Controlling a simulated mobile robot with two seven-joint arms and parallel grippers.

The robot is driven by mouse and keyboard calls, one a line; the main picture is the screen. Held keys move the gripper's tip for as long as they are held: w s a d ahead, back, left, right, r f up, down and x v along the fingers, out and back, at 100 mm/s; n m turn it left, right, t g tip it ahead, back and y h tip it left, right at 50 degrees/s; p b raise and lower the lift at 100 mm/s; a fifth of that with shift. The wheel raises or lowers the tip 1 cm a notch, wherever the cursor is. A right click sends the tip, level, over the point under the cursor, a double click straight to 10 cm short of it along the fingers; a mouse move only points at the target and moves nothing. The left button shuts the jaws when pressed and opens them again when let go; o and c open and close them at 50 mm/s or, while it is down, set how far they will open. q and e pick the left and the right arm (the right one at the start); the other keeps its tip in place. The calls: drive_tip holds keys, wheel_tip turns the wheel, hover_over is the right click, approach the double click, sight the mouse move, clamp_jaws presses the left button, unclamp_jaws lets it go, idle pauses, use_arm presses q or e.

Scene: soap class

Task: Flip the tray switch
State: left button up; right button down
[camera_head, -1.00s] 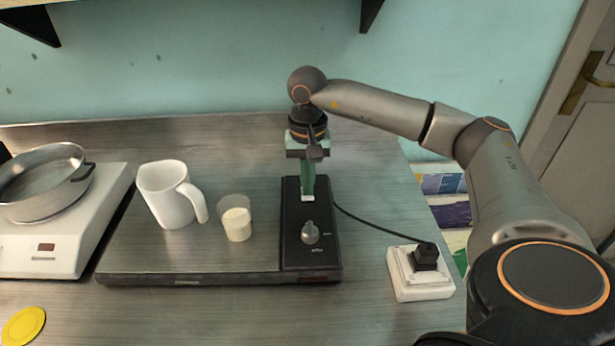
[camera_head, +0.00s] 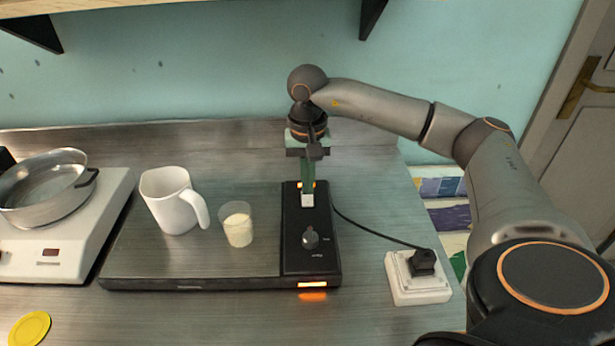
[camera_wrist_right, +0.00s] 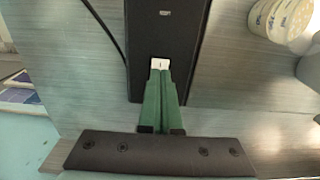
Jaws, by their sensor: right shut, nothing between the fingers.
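The tray (camera_head: 190,258) is a flat, dark warming plate with a black control panel (camera_head: 292,235) at its right end. The panel carries a knob (camera_head: 310,238) and a small white switch (camera_head: 307,201) near its far end. An orange light (camera_head: 312,284) glows on the tray's front edge, with another glow beside the switch. My right gripper (camera_head: 308,187) points down with its green fingers shut and empty, tips at the switch. In the right wrist view the fingertips (camera_wrist_right: 160,72) meet the white switch (camera_wrist_right: 160,63). My left gripper is not in view.
A white mug (camera_head: 170,203) and a small cup with pale contents (camera_head: 237,228) stand on the tray. A steel pot (camera_head: 45,188) sits on a white appliance (camera_head: 60,255) at left. A white socket box (camera_head: 418,285) with a plugged cable is at right.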

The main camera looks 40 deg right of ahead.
sight(308, 202)
wheel_tip(308, 202, up, 4)
drive_tip(key=p, duration=0.3)
drive_tip(key=shift+r, duration=0.15)
idle(0.5)
